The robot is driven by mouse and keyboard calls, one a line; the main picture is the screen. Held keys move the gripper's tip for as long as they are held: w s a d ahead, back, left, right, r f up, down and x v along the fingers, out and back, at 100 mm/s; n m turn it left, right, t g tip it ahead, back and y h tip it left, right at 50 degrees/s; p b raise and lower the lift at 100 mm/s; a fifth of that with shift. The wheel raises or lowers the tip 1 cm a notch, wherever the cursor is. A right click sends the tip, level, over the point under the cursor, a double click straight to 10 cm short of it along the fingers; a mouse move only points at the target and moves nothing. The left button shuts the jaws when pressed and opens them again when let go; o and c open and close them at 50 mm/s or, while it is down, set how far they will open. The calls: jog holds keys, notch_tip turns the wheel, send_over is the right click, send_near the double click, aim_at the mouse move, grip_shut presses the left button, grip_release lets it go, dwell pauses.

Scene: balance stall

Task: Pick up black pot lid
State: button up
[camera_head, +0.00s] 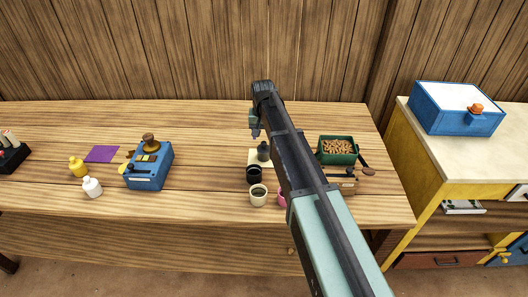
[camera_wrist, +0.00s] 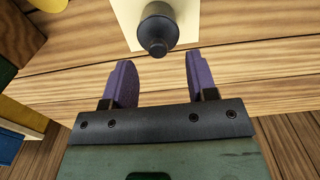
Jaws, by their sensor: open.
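A dark, round object with a small knob, seemingly the black pot lid (camera_head: 263,151), stands on a cream sheet (camera_head: 255,163) near the middle of the table. Whether it sits on a pot of its own I cannot tell. In the wrist view the dark knobbed object (camera_wrist: 157,30) lies just ahead of the fingertips, roughly centred between them. My gripper (camera_head: 255,132) is above the table, just left of and behind the lid. Its purple fingers (camera_wrist: 157,72) are apart with nothing between them.
A black cup (camera_head: 253,175) and a cream cup (camera_head: 258,196) stand in front of the lid. A pink cup (camera_head: 282,199) is partly hidden by my arm. A green box (camera_head: 338,150) stands to the right, a blue grinder (camera_head: 149,167) to the left. The table behind is clear.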

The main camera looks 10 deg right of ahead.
aim_at(264, 142)
notch_tip(264, 142, down, 5)
jog(key=b, duration=0.3)
jog(key=shift+d+b, duration=0.1)
jog(key=shift+b, duration=0.3)
jog(key=shift+r, duration=0.3)
grip_shut()
jog(key=shift+r+p, duration=0.1)
jog(key=shift+p, duration=0.25)
notch_tip(264, 142, up, 20)
jog(key=p, duration=2)
notch_tip(264, 142, down, 20)
jog(key=b, duration=1.9)
jog(key=shift+r+b, duration=0.2)
jog(key=shift+b, duration=0.1)
